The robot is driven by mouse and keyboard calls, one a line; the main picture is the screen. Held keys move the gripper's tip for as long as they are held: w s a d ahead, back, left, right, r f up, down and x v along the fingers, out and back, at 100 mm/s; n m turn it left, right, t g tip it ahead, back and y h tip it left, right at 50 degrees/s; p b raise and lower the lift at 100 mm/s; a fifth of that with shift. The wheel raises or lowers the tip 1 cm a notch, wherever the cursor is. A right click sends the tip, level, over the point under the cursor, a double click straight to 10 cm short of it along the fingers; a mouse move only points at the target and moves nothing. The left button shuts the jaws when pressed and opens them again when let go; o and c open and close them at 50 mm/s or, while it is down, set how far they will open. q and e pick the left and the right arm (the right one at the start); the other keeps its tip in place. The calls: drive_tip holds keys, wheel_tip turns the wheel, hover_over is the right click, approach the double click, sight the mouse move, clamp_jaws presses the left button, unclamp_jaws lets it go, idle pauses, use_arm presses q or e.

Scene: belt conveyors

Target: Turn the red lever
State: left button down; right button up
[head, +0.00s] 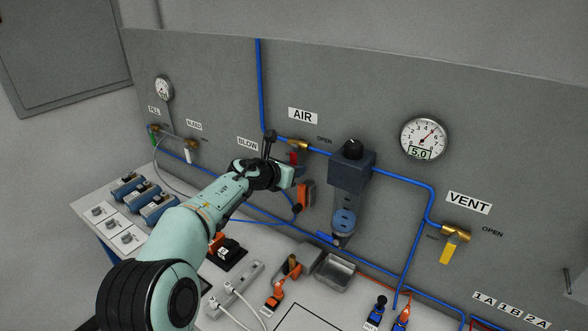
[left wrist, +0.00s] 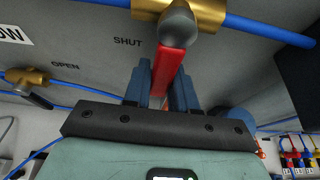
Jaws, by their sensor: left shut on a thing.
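The red lever (head: 293,157) hangs down from a brass valve (head: 298,145) on the blue pipe under the AIR sign in the head view. In the left wrist view the red lever (left wrist: 171,62) runs from the brass valve (left wrist: 205,14) down between two blue-grey fingers. My left gripper (head: 289,172) is shut on the red lever at the panel. The fingers and gripper body hide the lever's lower end. My right gripper is not in view.
A dark regulator (head: 351,168) stands right of the lever on the same pipe. A yellow lever (head: 448,251) hangs under the VENT sign. A pressure gauge (head: 424,139) is at the upper right. The bench below holds a metal tray (head: 335,270) and a power strip (head: 235,286).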

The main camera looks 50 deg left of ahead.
use_arm(q)
drive_tip(key=c, duration=1)
unclamp_jaws()
drive_tip(key=shift+s, duration=0.1)
drive_tip(key=v, duration=1.3)
drive_tip(key=shift+s, duration=0.1)
